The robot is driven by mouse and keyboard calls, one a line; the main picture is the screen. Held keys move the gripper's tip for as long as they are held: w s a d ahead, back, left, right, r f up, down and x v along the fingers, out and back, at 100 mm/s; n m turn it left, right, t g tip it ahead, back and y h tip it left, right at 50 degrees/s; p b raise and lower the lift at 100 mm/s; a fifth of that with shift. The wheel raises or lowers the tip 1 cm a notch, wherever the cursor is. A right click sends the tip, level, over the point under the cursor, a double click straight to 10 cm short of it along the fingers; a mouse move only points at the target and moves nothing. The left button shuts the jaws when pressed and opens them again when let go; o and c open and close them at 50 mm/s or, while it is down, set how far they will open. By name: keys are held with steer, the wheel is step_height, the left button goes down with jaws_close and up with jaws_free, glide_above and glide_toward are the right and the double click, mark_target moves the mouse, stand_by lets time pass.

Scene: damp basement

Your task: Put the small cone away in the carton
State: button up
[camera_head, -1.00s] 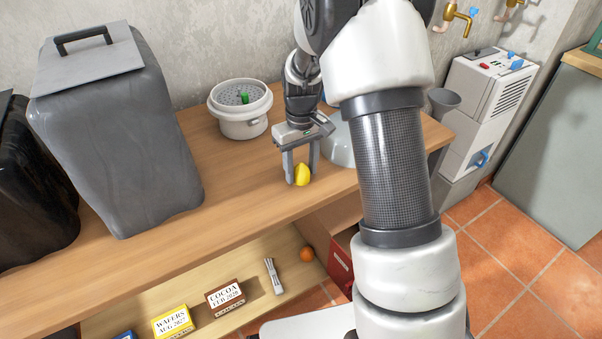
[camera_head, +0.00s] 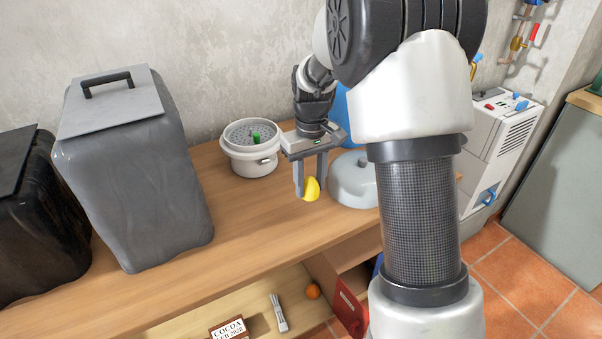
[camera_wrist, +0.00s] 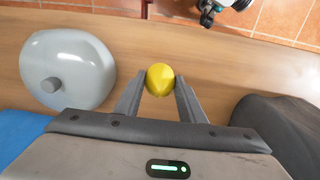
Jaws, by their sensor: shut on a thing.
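A small yellow object (camera_head: 312,188), rounded and tapering, is held between the fingertips of my gripper (camera_head: 306,190). It could be the small cone, but its full shape is not clear. In the wrist view the yellow object (camera_wrist: 160,79) looks nearly round between the two fingers. My gripper points down and is shut on it, above the wooden counter (camera_head: 235,220). I cannot pick out a carton with certainty in either view.
A grey lidded bin (camera_head: 135,180) stands left on the counter, with a dark bin (camera_head: 35,215) beyond.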

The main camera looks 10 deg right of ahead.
steer(key=s+r+m+p, duration=0.1)
steer(key=s+r+p, duration=0.3)
steer(key=r+p, duration=0.3)
steer(key=s+r+m+p, duration=0.2)
steer(key=r+p, duration=0.6)
steer(key=p, duration=0.7)
steer(key=shift+s+r, duration=0.15)
steer(key=shift+s, duration=0.75)
steer(key=n+b, duration=0.3)
steer(key=b, duration=1.5)
glide_above(253, 198)
step_height(253, 198, down, 15)
step_height(253, 198, down, 9)
steer(key=shift+f+b, duration=0.15)
steer(key=shift+b, duration=0.9)
steer(key=shift+f, duration=0.1)
